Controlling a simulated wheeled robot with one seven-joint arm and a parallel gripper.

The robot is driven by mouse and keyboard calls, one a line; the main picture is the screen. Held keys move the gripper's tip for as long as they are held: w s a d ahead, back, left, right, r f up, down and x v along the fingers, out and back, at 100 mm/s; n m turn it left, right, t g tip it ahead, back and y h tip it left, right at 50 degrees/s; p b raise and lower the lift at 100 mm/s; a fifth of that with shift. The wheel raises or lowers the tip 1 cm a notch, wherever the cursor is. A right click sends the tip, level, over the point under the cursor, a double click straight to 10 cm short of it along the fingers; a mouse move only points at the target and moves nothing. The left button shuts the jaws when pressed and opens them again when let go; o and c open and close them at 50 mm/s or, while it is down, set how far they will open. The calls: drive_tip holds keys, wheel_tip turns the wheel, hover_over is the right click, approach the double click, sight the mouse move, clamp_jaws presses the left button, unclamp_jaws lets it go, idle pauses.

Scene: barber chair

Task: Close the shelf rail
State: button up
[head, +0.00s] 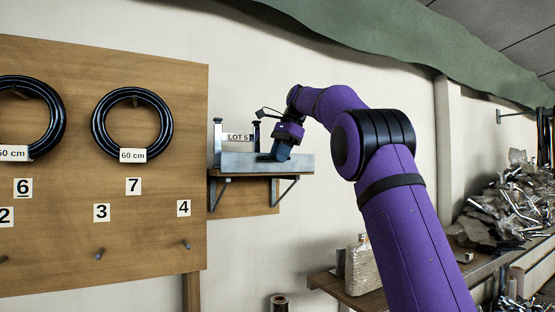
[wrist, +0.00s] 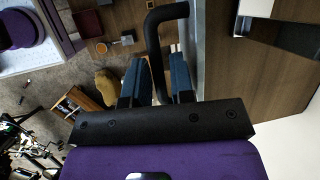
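The shelf rail is a long grey bar (head: 240,161) along the front of a small wall shelf (head: 262,175) in the head view. In the wrist view its grey face (wrist: 200,40) runs down just right of my fingers. A bent black handle (wrist: 153,45) stands out from it. My gripper (head: 280,152) is at the right part of the rail. In the wrist view its two blue fingers (wrist: 157,75) are apart, one on each side of the handle's long bar. I cannot tell whether they touch it.
A wooden board (head: 75,180) with black hoses stands left of the shelf. A lower bench (head: 360,295) with a wicker-covered bottle (head: 362,268) is below right, and a metal scrap heap (head: 510,205) is at far right.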

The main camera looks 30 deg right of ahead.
drive_tip(key=v, duration=0.3)
drive_tip(key=shift+d+r, duration=0.15)
drive_tip(key=shift+r, duration=0.15)
drive_tip(key=s+d, duration=0.5)
drive_tip(key=d, duration=0.6)
drive_tip(key=shift+a, duration=0.1)
drive_tip(key=s+a+f+n+t+h, duration=0.1)
drive_tip(key=s+a+f+n, duration=0.25)
drive_tip(key=s+a, duration=0.4)
drive_tip(key=s+a+f+n+h, duration=0.1)
drive_tip(key=s+a+f+n, duration=0.1)
drive_tip(key=s+a+n, duration=0.4)
drive_tip(key=s+a+f+n+t+h, duration=0.1)
drive_tip(key=s+a+f+n, duration=0.3)
drive_tip(key=s+f, duration=0.6)
drive_tip(key=s+a+f+n+t+h, duration=0.1)
drive_tip(key=s+a+f+n, duration=0.3)
drive_tip(key=s+f, duration=0.7)
drive_tip(key=shift+s+a+f, duration=0.25)
drive_tip(key=shift+a+f, duration=0.45)
drive_tip(key=shift+f, duration=0.25)
